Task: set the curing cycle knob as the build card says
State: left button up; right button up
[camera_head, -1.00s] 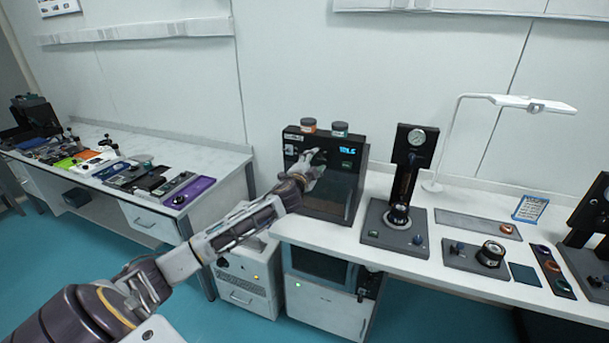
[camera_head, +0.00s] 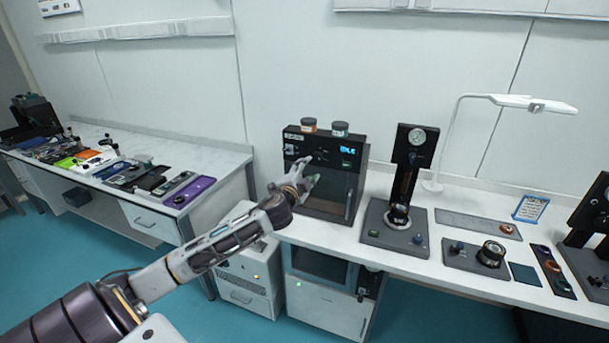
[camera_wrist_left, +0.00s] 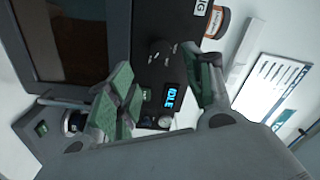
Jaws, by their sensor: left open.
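The dark curing unit (camera_head: 328,200) stands on the white bench, with a blue display (camera_head: 348,150) that appears to read IDLE. Its dark knob (camera_head: 321,155) is on the upper panel, left of the display; its setting is too small to read. In the left wrist view the panel shows a dark knob area with pale marks (camera_wrist_left: 160,50) and the display (camera_wrist_left: 171,96). My left gripper (camera_head: 312,182) is open and empty, in front of the unit and below the knob, apart from it. A blue-edged card (camera_head: 530,208) stands at the right; its text is unreadable.
Two lidded jars (camera_head: 309,125) (camera_head: 340,128) sit on top of the unit. A press with a gauge (camera_head: 398,215) stands to its right, then a lamp (camera_head: 433,185) and small fixtures (camera_head: 488,255). Another bench (camera_head: 220,163) with coloured trays is at the left.

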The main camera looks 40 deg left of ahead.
pick_arm(q)
jog(key=shift+v, duration=1.05)
